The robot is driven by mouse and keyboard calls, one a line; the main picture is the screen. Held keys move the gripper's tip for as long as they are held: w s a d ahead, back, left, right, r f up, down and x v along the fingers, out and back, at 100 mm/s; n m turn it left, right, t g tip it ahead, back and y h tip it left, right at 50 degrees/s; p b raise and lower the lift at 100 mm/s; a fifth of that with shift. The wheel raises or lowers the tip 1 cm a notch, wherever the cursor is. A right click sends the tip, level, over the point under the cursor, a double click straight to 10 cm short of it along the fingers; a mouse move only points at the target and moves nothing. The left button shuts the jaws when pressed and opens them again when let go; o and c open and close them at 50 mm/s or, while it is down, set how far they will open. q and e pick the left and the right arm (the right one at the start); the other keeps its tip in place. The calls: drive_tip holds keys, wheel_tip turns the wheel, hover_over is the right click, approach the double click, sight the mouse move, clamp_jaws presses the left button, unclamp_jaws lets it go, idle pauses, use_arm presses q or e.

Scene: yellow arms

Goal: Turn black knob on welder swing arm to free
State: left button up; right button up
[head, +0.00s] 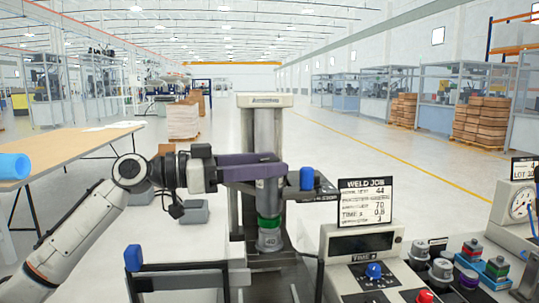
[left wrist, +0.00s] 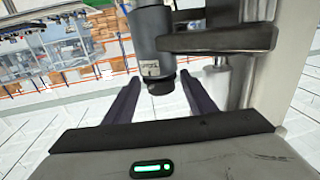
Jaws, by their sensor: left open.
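The welder (head: 264,128) is a grey column in the middle of the head view, with a vertical cylinder (head: 268,195) carrying a green ring in front of it. My left gripper (head: 280,168) reaches in from the left, its purple-grey fingers level across the cylinder's upper part. In the left wrist view, a dark cylinder (left wrist: 152,35) with a small label hangs from a grey arm (left wrist: 220,40). A short black knob-like part (left wrist: 158,83) at its lower end shows between my open fingers (left wrist: 158,78); no contact is visible. Its setting cannot be read. My right gripper is not in view.
A blue-capped part (head: 306,180) on a black plate stands just right of my fingers. A control box (head: 345,242) with a weld job card (head: 365,203) is at front right. A blue-ended bar (head: 185,268) is at front left. A wooden table (head: 75,150) stands at left.

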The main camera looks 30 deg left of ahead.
use_arm(q)
drive_tip(key=shift+w+d, duration=0.3)
drive_tip(key=shift+w, duration=0.1)
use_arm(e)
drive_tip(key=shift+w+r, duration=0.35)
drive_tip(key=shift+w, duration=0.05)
use_arm(q)
drive_tip(key=shift+c, duration=0.5)
drive_tip(key=c, duration=1)
drive_tip(key=shift+o, duration=0.3)
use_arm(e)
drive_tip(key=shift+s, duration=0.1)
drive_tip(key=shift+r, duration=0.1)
